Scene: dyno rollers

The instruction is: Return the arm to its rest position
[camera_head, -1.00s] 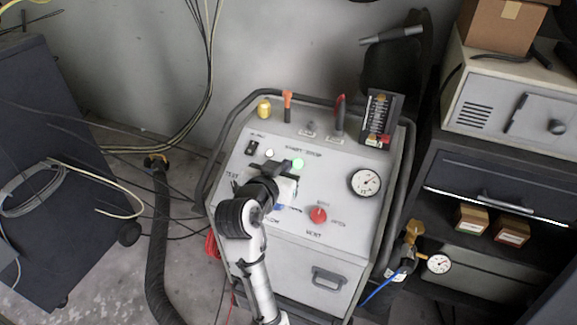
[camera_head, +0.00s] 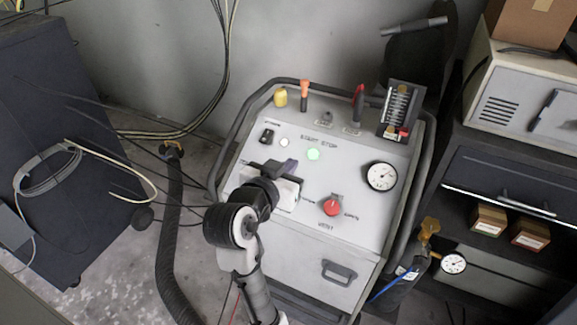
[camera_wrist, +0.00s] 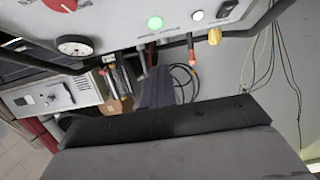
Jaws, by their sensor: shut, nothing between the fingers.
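My gripper (camera_head: 287,167) is in front of the left part of the light grey control panel (camera_head: 352,155) in the head view, with my arm rising from the bottom. Its fingers are together and hold nothing. In the wrist view the dark closed fingers (camera_wrist: 157,88) point away over the cart's edge. Part of the panel behind my gripper is hidden. A green lit button (camera_head: 313,154) glows right of the gripper, and a red knob (camera_head: 332,206) sits lower right. I cannot tell the exact gap between gripper and panel.
A black tube rail frames the cart. A round gauge (camera_head: 381,176) is on the panel. A dark cabinet (camera_head: 75,170) stands left, a shelf unit with boxes (camera_head: 489,219) right. A black hose (camera_head: 172,230) runs along the floor left of my arm.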

